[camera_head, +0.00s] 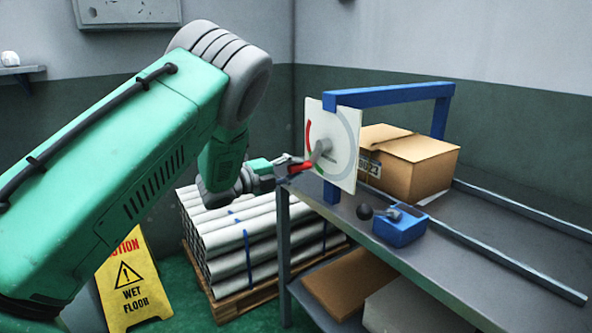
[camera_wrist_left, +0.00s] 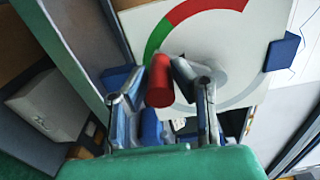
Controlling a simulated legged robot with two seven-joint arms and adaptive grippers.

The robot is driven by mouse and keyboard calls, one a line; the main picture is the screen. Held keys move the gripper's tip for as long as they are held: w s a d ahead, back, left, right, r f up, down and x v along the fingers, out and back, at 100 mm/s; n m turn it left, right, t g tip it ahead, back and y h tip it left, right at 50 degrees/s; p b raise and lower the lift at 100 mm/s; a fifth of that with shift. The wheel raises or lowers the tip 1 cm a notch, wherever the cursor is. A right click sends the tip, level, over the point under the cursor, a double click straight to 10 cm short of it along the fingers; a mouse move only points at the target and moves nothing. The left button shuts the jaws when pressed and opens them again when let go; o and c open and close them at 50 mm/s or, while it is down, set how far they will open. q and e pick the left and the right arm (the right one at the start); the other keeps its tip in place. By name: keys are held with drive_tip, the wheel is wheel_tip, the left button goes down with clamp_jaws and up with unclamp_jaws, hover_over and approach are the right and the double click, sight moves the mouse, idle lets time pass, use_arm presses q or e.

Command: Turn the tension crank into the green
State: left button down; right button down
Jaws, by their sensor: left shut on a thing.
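The tension crank (camera_head: 320,151) is a grey arm on a white square dial plate (camera_head: 345,160). The plate hangs on a blue frame at the shelf's near end. The crank points down and left and ends in a red handle (camera_head: 301,167). In the left wrist view the handle (camera_wrist_left: 160,82) sits between my finger pads, beside the lower end of the green arc (camera_wrist_left: 155,42). The red arc (camera_wrist_left: 205,8) joins the green one above. My left gripper (camera_head: 287,170) is shut on the handle. The crank's arm is mostly hidden in the wrist view. My right gripper is not in view.
The blue frame (camera_head: 395,95) rises above the grey shelf (camera_head: 480,235). A cardboard box (camera_head: 425,170) and a blue block with a black knob (camera_head: 400,228) stand on it. White tubes (camera_head: 250,235) are stacked on a pallet; a yellow wet-floor sign (camera_head: 128,282) stands left.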

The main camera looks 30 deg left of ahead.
use_arm(q)
drive_tip(key=c, duration=1.4)
unclamp_jaws()
drive_tip(key=shift+a, duration=0.15)
drive_tip(key=shift+o, duration=0.2)
drive_tip(key=shift+a, duration=0.1)
drive_tip(key=v, duration=1.2)
drive_tip(key=shift+w+f, duration=0.1)
drive_tip(key=shift+f, duration=0.05)
